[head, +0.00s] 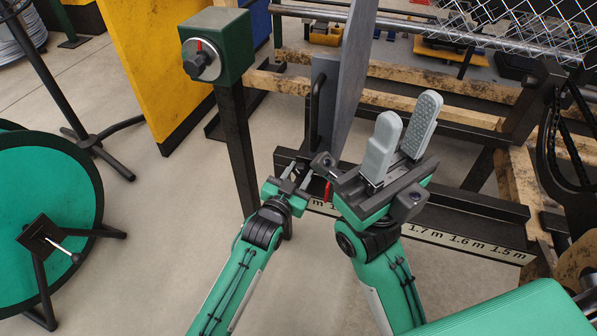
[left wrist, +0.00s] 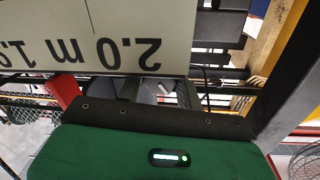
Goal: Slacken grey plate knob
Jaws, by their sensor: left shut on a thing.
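The grey plate (head: 345,75) stands upright in the middle of the head view, with a black bar handle (head: 316,105) on its left side. My left gripper (head: 303,180) is shut at the plate's foot, on what looks like the plate's knob. The knob is mostly hidden by the fingers and my right gripper. A red piece (head: 327,191) shows just right of the fingers; a red part (left wrist: 66,91) also shows in the left wrist view. My right gripper (head: 401,138) stands close by on the right, its grey pads apart and nothing between them.
A black rail with a length scale (head: 460,244) runs below the plate. A green box with a round dial (head: 205,62) stands on a post at the left. A green disc (head: 45,215) is at far left. Wire mesh (head: 530,35) and wooden beams lie behind.

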